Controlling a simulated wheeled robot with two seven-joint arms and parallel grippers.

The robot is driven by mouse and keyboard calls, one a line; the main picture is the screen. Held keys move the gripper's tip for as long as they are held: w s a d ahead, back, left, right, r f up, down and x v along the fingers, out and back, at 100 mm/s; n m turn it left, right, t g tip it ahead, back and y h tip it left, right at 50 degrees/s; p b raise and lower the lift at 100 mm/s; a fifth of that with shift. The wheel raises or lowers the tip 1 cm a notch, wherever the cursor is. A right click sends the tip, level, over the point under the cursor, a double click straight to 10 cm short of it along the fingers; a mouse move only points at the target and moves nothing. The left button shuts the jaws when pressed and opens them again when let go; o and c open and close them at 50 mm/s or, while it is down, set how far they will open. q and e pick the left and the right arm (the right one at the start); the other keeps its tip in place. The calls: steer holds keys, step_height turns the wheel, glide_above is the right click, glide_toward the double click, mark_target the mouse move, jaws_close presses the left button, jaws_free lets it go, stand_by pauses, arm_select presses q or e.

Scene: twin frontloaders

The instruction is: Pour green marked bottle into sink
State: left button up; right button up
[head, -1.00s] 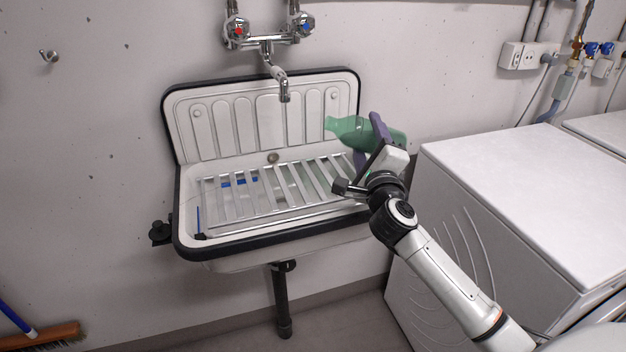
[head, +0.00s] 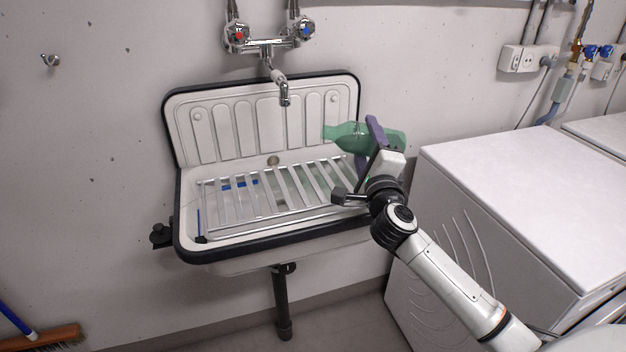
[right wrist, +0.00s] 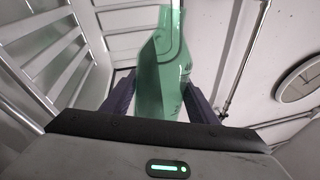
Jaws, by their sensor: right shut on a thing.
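A translucent green bottle (head: 345,133) lies almost level above the right side of the white sink (head: 186,214), its narrower end pointing left. My right gripper (head: 366,143) is shut around the bottle's body. In the right wrist view the green bottle (right wrist: 163,65) stands between the two purple fingers of my right gripper (right wrist: 160,100). No liquid is visible leaving the bottle. My left gripper is not in view.
A slatted metal rack (head: 262,196) covers the basin, with a blue object (head: 240,184) beneath it. The tap spout (head: 284,92) hangs above the sink's back. A white machine (head: 530,190) stands right of the sink. A broom (head: 45,337) lies at lower left.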

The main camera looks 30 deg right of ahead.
mark_target(354, 150)
steer(key=shift+a+r, duration=0.1)
steer(key=shift+r, duration=0.05)
steer(key=shift+w+a+n+p, duration=0.1)
steer(key=shift+a+n+p, duration=0.05)
steer(key=shift+n+p, duration=0.55)
steer(key=shift+n+y+p, duration=0.3)
steer(key=shift+n+p, duration=0.6)
steer(key=shift+p, duration=0.5)
steer(key=shift+w+a+n+p, duration=0.1)
steer(key=shift+a+n+p, duration=0.1)
steer(key=shift+n+p, duration=0.85)
steer(key=shift+w+a+f+n+t+y, duration=0.15)
steer(key=shift+a+n+y, duration=0.1)
steer(key=shift+n, duration=0.45)
steer(key=shift+w+a+f+n+t+y, duration=0.15)
steer(key=shift+n+y, duration=0.1)
steer(key=shift+n, duration=0.4)
steer(key=shift+w+a+f+n, duration=0.1)
steer(key=shift+a+n, duration=0.2)
steer(key=shift+n, duration=0.45)
steer(key=shift+w+a+f+n, duration=0.1)
steer(key=shift+a+n, duration=0.15)
steer(key=shift+n, duration=0.5)
steer(key=shift+a+r+n+y, duration=0.15)
steer(key=shift+r+n+y, duration=0.1)
steer(key=shift+n+y, duration=0.05)
stand_by(1.0)
